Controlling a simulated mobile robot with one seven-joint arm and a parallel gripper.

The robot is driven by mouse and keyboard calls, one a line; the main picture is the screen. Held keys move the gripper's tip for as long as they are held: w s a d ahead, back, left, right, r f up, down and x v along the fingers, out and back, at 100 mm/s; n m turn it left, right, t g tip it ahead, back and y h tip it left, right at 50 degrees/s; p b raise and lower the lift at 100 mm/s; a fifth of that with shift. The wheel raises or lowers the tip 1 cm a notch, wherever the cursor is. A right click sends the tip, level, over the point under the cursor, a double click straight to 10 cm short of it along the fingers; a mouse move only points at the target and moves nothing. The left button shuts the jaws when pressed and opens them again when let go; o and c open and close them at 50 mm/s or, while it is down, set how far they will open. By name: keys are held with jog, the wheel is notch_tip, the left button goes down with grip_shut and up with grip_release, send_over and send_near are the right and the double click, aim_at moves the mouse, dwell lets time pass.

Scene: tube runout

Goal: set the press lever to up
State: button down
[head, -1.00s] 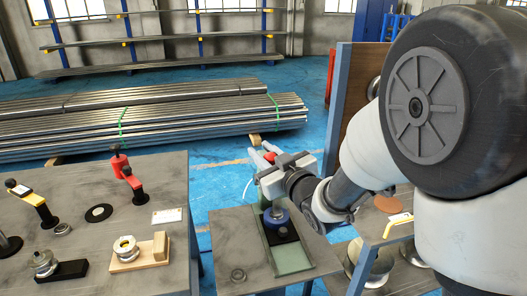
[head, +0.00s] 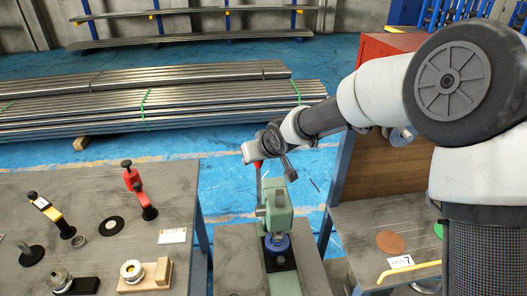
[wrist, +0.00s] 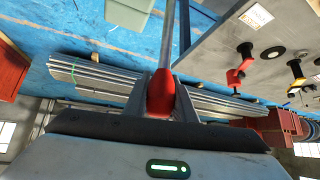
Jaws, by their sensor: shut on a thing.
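The green press (head: 279,212) stands on the middle table, with a blue round part (head: 277,243) under its head. Its lever has a thin metal rod (wrist: 167,35) ending in a red knob (wrist: 161,95). In the head view the knob (head: 257,163) shows just under my gripper (head: 256,158), above and slightly left of the press head. The rod there looks roughly upright, though it is small. In the wrist view my gripper (wrist: 167,92) is shut on the red knob, one finger on each side. My gripper hides part of the knob in the head view.
The left table (head: 105,225) carries red and yellow-black clamps, a wooden block (head: 158,272) and small metal parts. On the right, a shelf holds a brown disc (head: 390,242) and a yellow handle (head: 405,271). Steel tubes (head: 160,105) lie on the floor behind. Blue floor lies between.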

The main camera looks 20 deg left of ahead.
jog(key=shift+w+a+f+g+h, duration=0.2)
jog(key=shift+w+a+g, duration=0.05)
jog(key=shift+w, duration=0.15)
jog(key=shift+w+a+f+g+h, duration=0.2)
jog(key=shift+w+g, duration=0.05)
jog(key=shift+w, duration=0.15)
jog(key=c, duration=1.5)
grip_release()
jog(key=shift+w+a+f, duration=0.1)
jog(key=shift+w+a, duration=0.05)
jog(key=b+v, duration=0.1)
jog(key=v, duration=1.6)
jog(key=shift+r, duration=0.25)
